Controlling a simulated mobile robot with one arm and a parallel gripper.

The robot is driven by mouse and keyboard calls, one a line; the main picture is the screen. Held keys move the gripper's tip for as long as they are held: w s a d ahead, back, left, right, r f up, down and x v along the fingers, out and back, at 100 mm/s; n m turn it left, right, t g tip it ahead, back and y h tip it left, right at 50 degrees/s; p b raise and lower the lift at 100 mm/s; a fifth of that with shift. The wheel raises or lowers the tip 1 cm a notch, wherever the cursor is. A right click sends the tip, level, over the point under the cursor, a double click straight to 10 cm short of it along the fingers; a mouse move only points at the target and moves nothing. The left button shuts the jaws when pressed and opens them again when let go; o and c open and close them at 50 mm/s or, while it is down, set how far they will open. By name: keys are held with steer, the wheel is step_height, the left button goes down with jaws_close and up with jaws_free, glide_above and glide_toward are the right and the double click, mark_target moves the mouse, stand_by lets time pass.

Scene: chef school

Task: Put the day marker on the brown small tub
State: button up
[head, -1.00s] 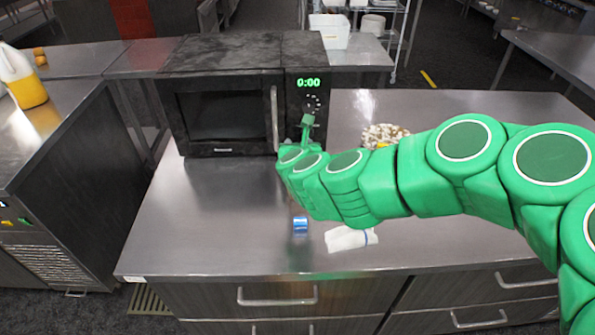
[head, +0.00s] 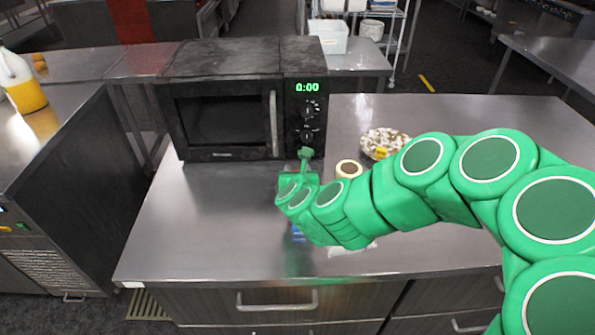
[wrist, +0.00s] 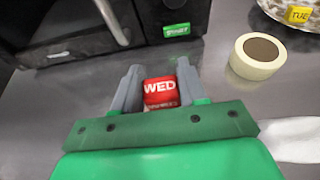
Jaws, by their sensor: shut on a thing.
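The day marker is a small red block (wrist: 160,87) with white "WED" lettering, seen in the wrist view between my fingers. My gripper (wrist: 159,80) is shut on it. In the head view, my gripper (head: 304,160) is in front of the microwave's right side, and the red block cannot be made out there. The brown small tub (wrist: 257,57) is a short round cream tub with a brown top. It stands right of my gripper and apart from it, on the counter; it also shows in the head view (head: 349,169). Nothing lies on its top.
The black microwave (head: 225,110) stands behind my gripper. A bowl (head: 384,142) with a yellow "TUE" block (wrist: 298,14) is behind the tub. A blue object (head: 297,232) and a white cloth (head: 345,250) are partly hidden by my arm. The counter's left front (head: 200,240) is clear.

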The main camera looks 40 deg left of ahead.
steer(key=shift+f, duration=0.1)
steer(key=o, duration=1)
steer(key=shift+r, duration=0.2)
steer(key=shift+v, duration=1.15)
steer(key=v, duration=0.3)
steer(key=shift+s, duration=0.1)
steer(key=shift+s+d+r, duration=0.1)
steer(key=shift+s, duration=0.2)
